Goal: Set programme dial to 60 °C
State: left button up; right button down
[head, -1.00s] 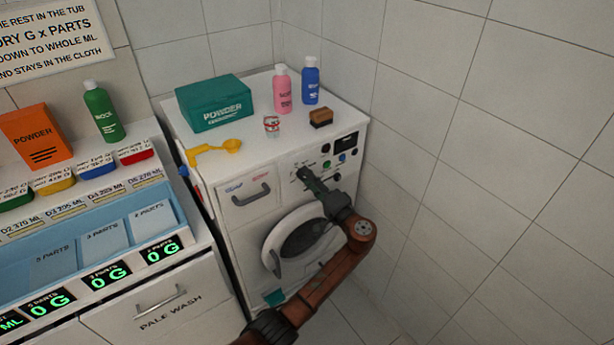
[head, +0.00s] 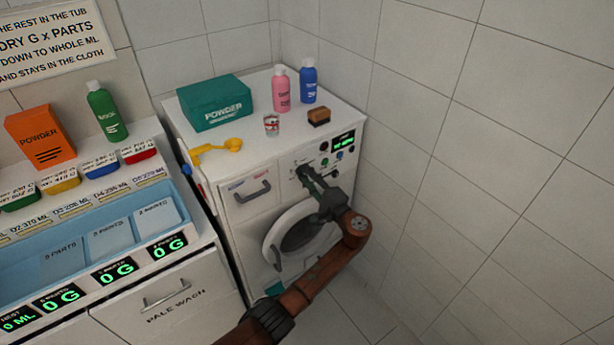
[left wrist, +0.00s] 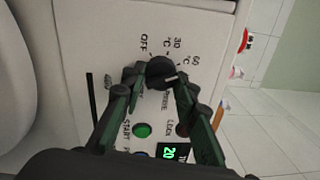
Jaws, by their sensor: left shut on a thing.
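The washing machine (head: 262,228) has a white front panel. Its round black programme dial (left wrist: 160,70) shows in the left wrist view, with OFF, 30 °C and 60 °C printed around it. A white mark on the dial points to the right, towards the 60 °C side; exact alignment is hard to tell. My left gripper (left wrist: 159,82) is shut on the dial, one finger on each side of it. In the head view, the left gripper (head: 307,178) reaches the panel above the round door and hides much of the dial.
A lit green display (head: 343,142) and small knobs are beside the dial. A green START button (left wrist: 142,130) lies between my fingers. A tiled wall is close on the right.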

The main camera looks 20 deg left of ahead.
pick_arm(q)
jog(key=shift+f, duration=0.1)
jog(key=o, duration=1.2)
jog(key=shift+c, duration=0.2)
jog(key=v, duration=1.2)
